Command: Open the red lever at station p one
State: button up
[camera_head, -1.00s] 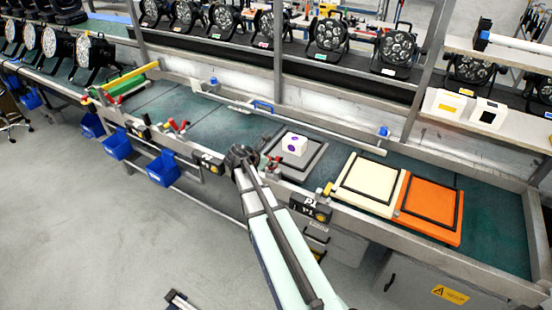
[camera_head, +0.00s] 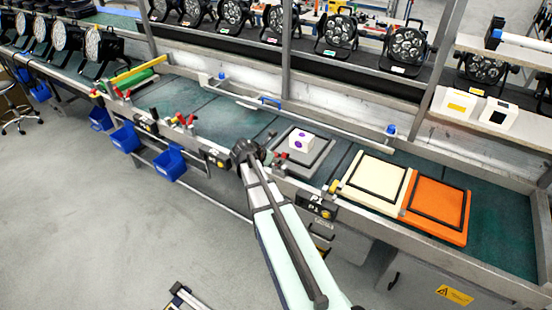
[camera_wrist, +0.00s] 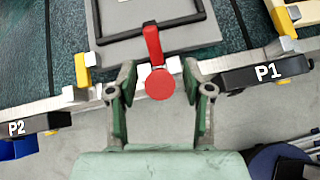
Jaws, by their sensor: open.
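The red lever (camera_wrist: 153,45) stands at the bench's front rail in the wrist view, with a round red knob at its near end. My gripper (camera_wrist: 160,78) is open, with one green-padded finger on each side of the knob. I see gaps between the knob and both fingers. The P1 label (camera_wrist: 268,73) is right of the lever and the P2 label (camera_wrist: 17,128) is left. In the head view my gripper (camera_head: 246,151) is at the front rail, left of the P1 sign (camera_head: 316,206), and its fingers cannot be made out.
A grey framed plate (camera_head: 318,160) bears a white cube (camera_head: 301,141) behind the rail. A cream tray (camera_head: 352,188) and an orange tray (camera_head: 455,232) lie to its right. Yellow-and-white clamp pieces (camera_wrist: 82,70) stand on the rail. Blue bins (camera_head: 170,164) hang further left.

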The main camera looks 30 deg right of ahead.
jog(key=v, duration=1.1)
jog(key=shift+r, duration=0.2)
jog(key=shift+s, duration=0.1)
jog(key=s+a+f+m+g+y, duration=0.1)
jog(key=s+a+f+m+y, duration=0.1)
jog(key=s+a+f+m, duration=0.5)
jog(key=s+a+f+m+g+y, duration=0.25)
jog(key=s+f+m, duration=0.2)
jog(key=f, duration=0.65)
jog(key=s+a+f+m+g+y, duration=0.1)
jog(key=s+a+f+m+y, duration=0.1)
jog(key=s+a+f+m, duration=0.35)
jog(key=s+a+f+m+g+y, duration=0.1)
jog(key=s+a+f, duration=0.1)
jog(key=s+f, duration=0.4)
jog(key=s+a+f+m+g+y+b, duration=0.1)
jog(key=s+f, duration=0.5)
jog(key=s, duration=0.7)
jog(key=s+a+f+m+g+y, duration=0.1)
jog(key=s+a+f+g, duration=0.2)
jog(key=s+f, duration=0.3)
jog(key=s, duration=0.4)
jog(key=shift+s+a+m+b, duration=0.2)
jog(key=shift+s+m+b, duration=0.1)
jog(key=shift+m+b, duration=0.1)
